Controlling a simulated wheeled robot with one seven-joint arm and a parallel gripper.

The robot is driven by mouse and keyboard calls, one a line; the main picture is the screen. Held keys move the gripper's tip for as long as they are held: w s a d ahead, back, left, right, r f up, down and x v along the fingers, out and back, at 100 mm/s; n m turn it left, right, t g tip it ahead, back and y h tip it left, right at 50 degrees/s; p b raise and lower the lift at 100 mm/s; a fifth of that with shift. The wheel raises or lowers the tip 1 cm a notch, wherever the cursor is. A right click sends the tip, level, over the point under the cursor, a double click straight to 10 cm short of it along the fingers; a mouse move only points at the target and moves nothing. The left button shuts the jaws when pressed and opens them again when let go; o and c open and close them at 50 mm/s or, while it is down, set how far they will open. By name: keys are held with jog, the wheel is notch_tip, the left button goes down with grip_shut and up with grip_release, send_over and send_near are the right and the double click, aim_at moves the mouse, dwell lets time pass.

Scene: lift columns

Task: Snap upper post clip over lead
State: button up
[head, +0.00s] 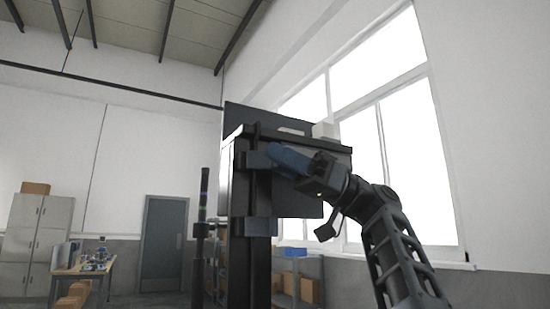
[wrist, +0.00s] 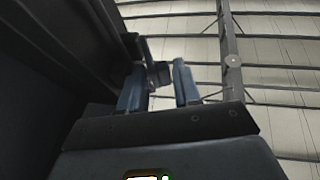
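A dark lift column (head: 238,190) stands upright at the centre of the head view. An upper post clip (head: 257,160) sits on it, with a similar lower clip (head: 258,227) below. My gripper (head: 275,155) reaches in from the right, its blue fingers at the upper clip's right end. In the wrist view the fingers (wrist: 158,85) stand apart, with a dark blue clip part (wrist: 158,73) between or just beyond the tips. I cannot tell whether they touch it. No lead can be made out, and the fingers partly hide the clip's right end.
A dark panel (head: 300,197) lies behind my gripper, close to it. A thin black pole with coloured bands (head: 204,190) stands left of the column. Shelving with a blue bin (head: 294,251), a workbench (head: 85,268) and lockers (head: 28,240) are farther back.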

jog(key=s+v, duration=0.1)
jog(key=v, duration=0.7)
jog(key=shift+d+f+b, duration=0.2)
jog(key=shift+d+b, duration=0.1)
jog(key=shift+b, duration=0.15)
jog(key=shift+w, duration=0.1)
dwell(0.3)
jog(key=b+v, duration=0.2)
jog(key=v, duration=0.5)
jog(key=shift+d, duration=0.3)
jog(key=shift+w+f, duration=0.15)
